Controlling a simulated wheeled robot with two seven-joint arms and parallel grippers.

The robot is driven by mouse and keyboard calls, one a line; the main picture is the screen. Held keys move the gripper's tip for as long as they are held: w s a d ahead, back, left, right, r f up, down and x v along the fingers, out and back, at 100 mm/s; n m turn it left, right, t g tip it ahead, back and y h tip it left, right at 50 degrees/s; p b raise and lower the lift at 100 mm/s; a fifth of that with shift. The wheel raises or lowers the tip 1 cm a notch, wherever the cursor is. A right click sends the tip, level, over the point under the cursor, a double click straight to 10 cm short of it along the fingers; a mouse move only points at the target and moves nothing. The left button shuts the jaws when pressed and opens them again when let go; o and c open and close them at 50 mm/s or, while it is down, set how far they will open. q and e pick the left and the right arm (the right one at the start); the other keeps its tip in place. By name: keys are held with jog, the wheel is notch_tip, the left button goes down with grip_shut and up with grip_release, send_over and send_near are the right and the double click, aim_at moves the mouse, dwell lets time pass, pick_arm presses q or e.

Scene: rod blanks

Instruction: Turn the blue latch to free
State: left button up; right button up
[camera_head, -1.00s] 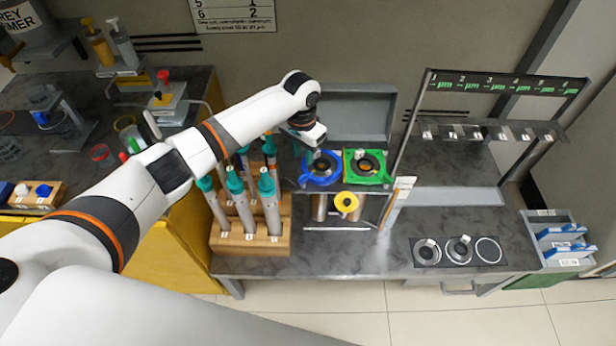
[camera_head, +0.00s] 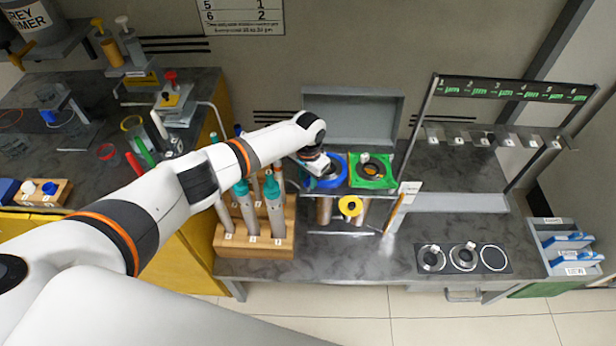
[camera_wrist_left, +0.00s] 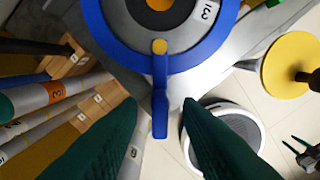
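The blue latch (camera_wrist_left: 160,88) is a lever that sticks out from a blue ring (camera_wrist_left: 105,45) around a dark round port with an orange centre. In the head view the blue ring (camera_head: 337,164) sits at the rack top's left, partly hidden by my left gripper (camera_head: 320,167). In the left wrist view my left gripper (camera_wrist_left: 160,108) is open. Its two green fingers stand one on each side of the lever's end, with a gap on both sides. I cannot tell the exact height between fingertips and lever. My right gripper is not in view.
A green plate (camera_head: 374,182) with a similar port is right of the blue ring. A yellow disc (camera_head: 350,206) is below them. A wooden block (camera_head: 230,242) with several teal-topped rods stands close at left. The bench (camera_head: 335,266) in front is clear.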

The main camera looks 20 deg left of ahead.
pick_arm(q)
jog(key=shift+c, duration=0.3)
grip_shut()
jog(key=shift+m, duration=0.3)
jog(key=m+b, duration=0.1)
jog(key=m, duration=0.3)
jog(key=shift+f, duration=0.1)
jog(key=m, duration=0.5)
jog(key=shift+m, duration=0.3)
jog(key=shift+o, duration=0.3)
grip_release()
